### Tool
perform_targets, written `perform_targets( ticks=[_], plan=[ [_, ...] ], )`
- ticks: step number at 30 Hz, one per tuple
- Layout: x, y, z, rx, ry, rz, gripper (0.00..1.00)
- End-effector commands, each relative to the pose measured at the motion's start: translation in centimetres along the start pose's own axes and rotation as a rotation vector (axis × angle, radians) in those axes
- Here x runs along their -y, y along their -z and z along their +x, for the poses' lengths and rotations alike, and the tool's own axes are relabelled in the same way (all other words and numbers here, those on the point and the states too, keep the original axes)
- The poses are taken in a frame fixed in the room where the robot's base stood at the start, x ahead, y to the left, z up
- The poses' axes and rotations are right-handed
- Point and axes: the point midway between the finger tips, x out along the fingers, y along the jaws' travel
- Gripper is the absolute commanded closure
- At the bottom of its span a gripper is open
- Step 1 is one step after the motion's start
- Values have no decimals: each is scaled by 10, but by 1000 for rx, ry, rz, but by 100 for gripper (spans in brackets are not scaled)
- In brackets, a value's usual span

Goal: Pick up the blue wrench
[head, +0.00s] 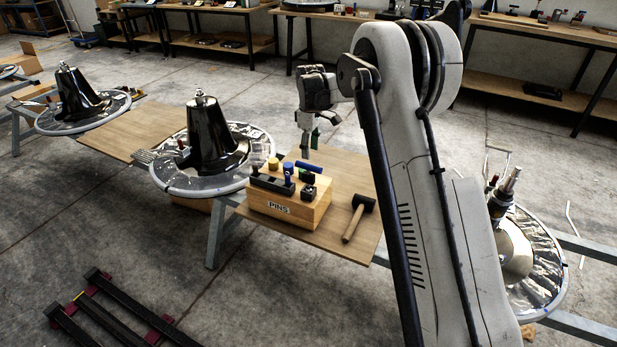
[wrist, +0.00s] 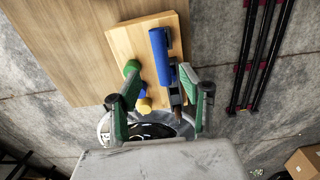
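A long blue tool (wrist: 159,55), which I take for the blue wrench, lies on the wooden PINS block in the wrist view; its jaw shape is not clear. In the head view a blue bar (head: 309,167) lies on the block's back edge, and an upright blue piece (head: 288,172) stands in front of it. I cannot tell for certain which is the wrench. My gripper (wrist: 160,82) is open, with its green-padded fingers apart and the blue tool between and beyond them. In the head view my gripper (head: 311,142) hangs above and behind the block, apart from it.
The wooden block (head: 311,211) also holds a yellow knob (head: 273,164) and black pieces. A mallet (head: 357,217) lies to its right on the wooden board (head: 340,240). A dark cone on a round base (head: 205,187) stands close on the left.

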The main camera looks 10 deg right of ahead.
Motion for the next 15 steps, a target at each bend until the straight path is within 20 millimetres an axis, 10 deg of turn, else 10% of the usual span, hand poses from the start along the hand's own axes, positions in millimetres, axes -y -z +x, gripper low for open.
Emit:
perform_targets(
  ticks=[15],
  plan=[
    [-1,1,78,3,4,-7,60]
  ],
)
